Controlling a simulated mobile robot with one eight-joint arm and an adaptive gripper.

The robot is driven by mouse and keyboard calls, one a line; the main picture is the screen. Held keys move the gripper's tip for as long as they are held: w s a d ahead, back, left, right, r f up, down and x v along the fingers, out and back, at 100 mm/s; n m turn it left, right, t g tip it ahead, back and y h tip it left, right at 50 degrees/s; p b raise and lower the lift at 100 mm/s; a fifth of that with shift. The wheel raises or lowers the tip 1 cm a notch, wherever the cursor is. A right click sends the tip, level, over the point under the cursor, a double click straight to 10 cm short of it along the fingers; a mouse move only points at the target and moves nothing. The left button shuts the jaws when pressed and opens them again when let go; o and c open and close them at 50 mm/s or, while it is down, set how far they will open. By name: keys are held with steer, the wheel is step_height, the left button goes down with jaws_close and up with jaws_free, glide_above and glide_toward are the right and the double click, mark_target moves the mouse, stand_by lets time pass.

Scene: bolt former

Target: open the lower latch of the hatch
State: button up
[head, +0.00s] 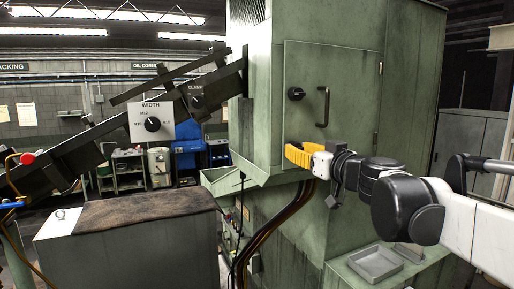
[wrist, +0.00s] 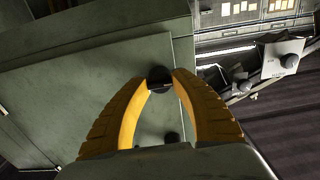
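The hatch (head: 343,75) is a flat green door on the front of the green machine, and it looks shut. A black round latch knob (head: 296,93) sits at its upper left, beside a black bar handle (head: 323,107). My gripper (head: 287,154) has yellow fingers and is at the hatch's lower left, hiding that corner and any latch there. In the wrist view my gripper (wrist: 160,84) is open, with a black knob (wrist: 160,77) seen between its fingertips. I cannot tell whether they touch it. Another dark part (wrist: 172,137) shows nearer the palm.
A sloping dark rail with a WIDTH dial box (head: 152,121) is left of the machine. A green ledge (head: 235,178) juts out below the hatch. Dark hoses (head: 268,235) hang beneath it. A grey tray (head: 376,263) sits at the lower right.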

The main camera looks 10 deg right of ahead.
jaws_close()
steer(key=m, duration=1.1)
steer(key=o, duration=1)
jaws_free()
steer(key=shift+s, duration=0.1)
steer(key=p+v, duration=0.1)
steer(key=v, duration=0.7)
steer(key=shift+p, duration=0.35)
